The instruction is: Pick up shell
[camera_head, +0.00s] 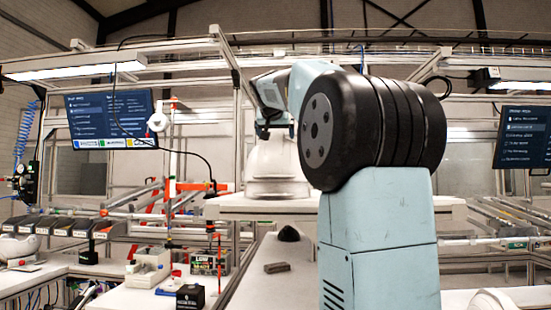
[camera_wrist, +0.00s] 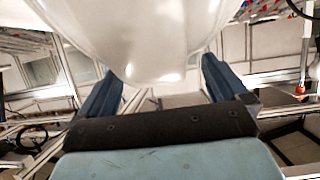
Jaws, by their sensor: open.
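A glossy white shell (camera_wrist: 140,35) fills the upper middle of the wrist view, very close to the camera. Its rounded lower edge lies between the two dark blue fingers of my gripper (camera_wrist: 161,70). The fingers are wide apart, one on each side of the shell, and I cannot tell whether either touches it. In the head view a white rounded form (camera_head: 275,155) stands on a white surface behind my arm. My arm hides part of this area, and the gripper's fingers are not clear there.
A white table (camera_head: 255,208) is under the white form. A black dome (camera_head: 289,233) and a grey block (camera_head: 277,267) lie on a nearer surface. A workbench with bins (camera_head: 48,225) and small boxes is at left. Screens hang left (camera_head: 110,118) and right (camera_head: 523,137).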

